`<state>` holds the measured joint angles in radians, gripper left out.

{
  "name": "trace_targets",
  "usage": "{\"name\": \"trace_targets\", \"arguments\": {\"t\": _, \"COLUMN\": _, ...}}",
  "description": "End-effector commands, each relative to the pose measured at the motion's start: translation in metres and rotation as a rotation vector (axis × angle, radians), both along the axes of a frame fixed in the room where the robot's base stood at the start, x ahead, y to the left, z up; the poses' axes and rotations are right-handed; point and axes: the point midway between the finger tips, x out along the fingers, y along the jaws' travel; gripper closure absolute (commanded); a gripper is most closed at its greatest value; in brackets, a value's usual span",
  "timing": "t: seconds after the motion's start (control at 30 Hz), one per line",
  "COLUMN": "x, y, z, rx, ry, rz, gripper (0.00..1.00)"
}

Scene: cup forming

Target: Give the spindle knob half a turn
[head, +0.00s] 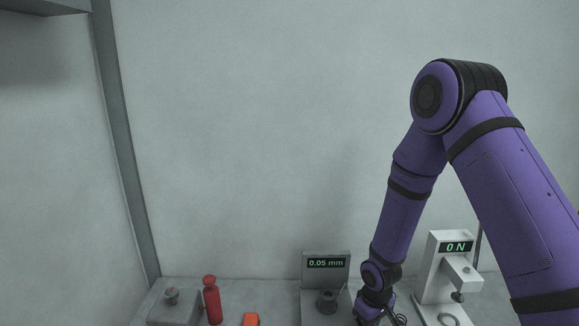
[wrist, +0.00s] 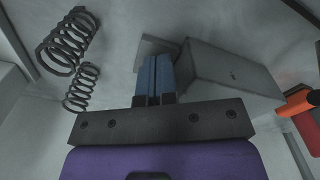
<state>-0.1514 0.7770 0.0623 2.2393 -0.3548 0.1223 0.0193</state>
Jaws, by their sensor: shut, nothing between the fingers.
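The spindle knob appears to be the dark round knob (head: 327,301) on the grey stand (head: 309,270) whose display reads 0.05 mm. It stands upright at the foot of the display panel in the head view. My gripper (head: 366,322) is low at the bottom edge of the head view, right of the knob and apart from it, its tips cut off or hidden. In the wrist view my gripper's blue fingers (wrist: 154,65) are shut together and empty, in front of a grey block (wrist: 235,75). I cannot make out the knob there; the fingers may hide it.
Dark coil springs (wrist: 68,42) lie beside the gripper. A white press (head: 435,270) reading 0 N stands right. Left are a red bottle (head: 212,302), an orange object (head: 250,319) and a grey box (head: 172,312) with a small reddish knob. A wall closes the back.

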Motion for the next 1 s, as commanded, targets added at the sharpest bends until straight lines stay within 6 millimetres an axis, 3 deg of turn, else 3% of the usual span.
{"name": "trace_targets", "arguments": {"t": 0.03, "x": -0.003, "y": -0.004, "z": -0.008, "rx": -0.002, "ry": 0.012, "rz": -0.006, "gripper": 1.00}}
{"name": "trace_targets", "arguments": {"t": 1.0, "x": 0.013, "y": -0.027, "z": -0.008, "rx": -0.006, "ry": 0.008, "rz": -0.019, "gripper": 1.00}}
